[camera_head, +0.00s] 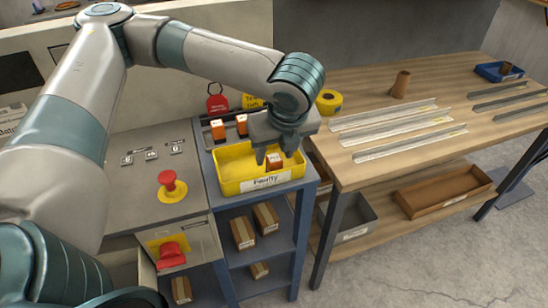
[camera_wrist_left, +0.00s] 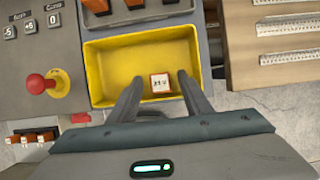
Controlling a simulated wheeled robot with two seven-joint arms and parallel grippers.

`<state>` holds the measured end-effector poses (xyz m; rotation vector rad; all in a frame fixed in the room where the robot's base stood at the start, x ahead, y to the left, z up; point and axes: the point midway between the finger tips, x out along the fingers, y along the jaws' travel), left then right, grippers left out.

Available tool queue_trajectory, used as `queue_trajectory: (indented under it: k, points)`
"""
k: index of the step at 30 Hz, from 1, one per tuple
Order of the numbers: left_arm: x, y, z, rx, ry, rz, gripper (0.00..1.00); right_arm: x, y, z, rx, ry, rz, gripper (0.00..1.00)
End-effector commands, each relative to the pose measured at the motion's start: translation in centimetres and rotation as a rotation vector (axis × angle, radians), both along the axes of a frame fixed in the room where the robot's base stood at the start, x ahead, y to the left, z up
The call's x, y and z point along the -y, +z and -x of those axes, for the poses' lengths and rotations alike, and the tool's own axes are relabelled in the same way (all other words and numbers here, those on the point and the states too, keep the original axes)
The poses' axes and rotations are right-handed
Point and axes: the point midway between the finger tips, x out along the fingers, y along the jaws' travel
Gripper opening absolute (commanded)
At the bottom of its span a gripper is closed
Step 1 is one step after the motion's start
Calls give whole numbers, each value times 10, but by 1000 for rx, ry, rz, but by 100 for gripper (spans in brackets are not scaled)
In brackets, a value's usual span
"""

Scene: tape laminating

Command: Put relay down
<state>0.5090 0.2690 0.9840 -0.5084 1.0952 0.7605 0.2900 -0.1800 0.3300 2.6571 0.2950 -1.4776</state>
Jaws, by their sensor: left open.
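An orange-brown relay with a white label (camera_wrist_left: 160,83) sits in the yellow bin marked "Faulty" (camera_head: 232,179). The relay also shows in the head view (camera_head: 274,161), toward the right part of the bin. My left gripper (camera_head: 274,158) points down into the bin, its fingers open on either side of the relay. In the left wrist view the fingertips (camera_wrist_left: 160,82) are spread, with gaps between them and the relay. The yellow bin's floor (camera_wrist_left: 112,70) is otherwise bare in that view. My right gripper is not in view.
Two orange relays (camera_head: 218,129) stand behind the bin on the blue shelf unit. A control panel with a red emergency button (camera_head: 167,180) is to the left. A wooden table (camera_head: 365,100) with metal rails is to the right. Small boxes (camera_head: 243,233) sit on the shelf below.

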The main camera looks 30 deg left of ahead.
Motion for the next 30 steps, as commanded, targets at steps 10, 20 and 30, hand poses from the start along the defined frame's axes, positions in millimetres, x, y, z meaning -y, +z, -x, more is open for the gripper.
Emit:
queue_trajectory:
  k: [10, 20, 30]
  points:
    - [20, 62, 16, 4, -3, 0, 45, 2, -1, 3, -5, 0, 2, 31]
    - [30, 93, 26, 0, -2, 0, 45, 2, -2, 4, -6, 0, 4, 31]
    - [30, 95, 26, -1, -1, -1, 45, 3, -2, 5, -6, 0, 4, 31]
